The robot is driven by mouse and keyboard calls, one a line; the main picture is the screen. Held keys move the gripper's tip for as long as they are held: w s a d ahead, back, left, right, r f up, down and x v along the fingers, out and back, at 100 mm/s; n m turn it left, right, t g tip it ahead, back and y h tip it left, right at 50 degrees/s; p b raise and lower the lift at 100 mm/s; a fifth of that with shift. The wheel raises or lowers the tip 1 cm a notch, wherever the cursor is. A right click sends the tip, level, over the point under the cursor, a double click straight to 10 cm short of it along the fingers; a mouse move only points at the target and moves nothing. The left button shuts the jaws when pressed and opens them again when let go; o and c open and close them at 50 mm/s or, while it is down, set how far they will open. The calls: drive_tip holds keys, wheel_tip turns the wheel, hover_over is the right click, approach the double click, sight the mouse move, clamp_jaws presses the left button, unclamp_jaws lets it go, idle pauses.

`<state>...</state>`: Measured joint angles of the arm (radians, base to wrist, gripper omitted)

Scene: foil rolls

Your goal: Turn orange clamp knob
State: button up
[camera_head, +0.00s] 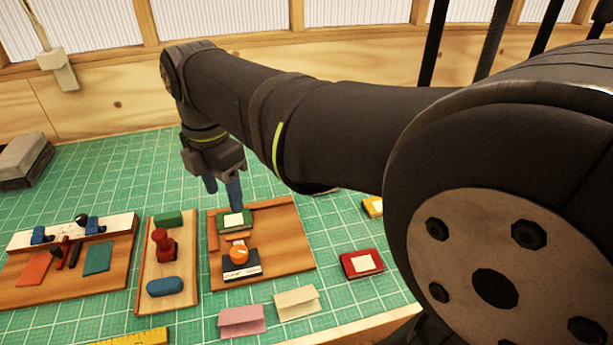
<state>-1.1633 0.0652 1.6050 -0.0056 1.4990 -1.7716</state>
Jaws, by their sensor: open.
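The orange clamp knob (239,254) sits on a dark block (241,266) on a wooden board (290,258) in the middle of the mat. Just behind it on the same board is a green block with a white label (234,221). My gripper (222,195) points down with its blue-grey fingers apart. It is behind and above the knob, near the green block, and not on the knob. Whether a fingertip touches the green block cannot be told. My arm comes in from the right and hides part of the area behind the board.
A narrow tray (187,262) with a red stamp-like piece (162,243) and a blue piece (168,286) stands to the left. Further left is a board with blue clamps (115,262). A red box (361,263) lies right; folded cards (242,320) lie in front.

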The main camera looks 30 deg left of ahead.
sight(238, 251)
drive_tip(key=f, duration=1.6)
drive_tip(key=shift+d, duration=0.25)
drive_tip(key=c, duration=1)
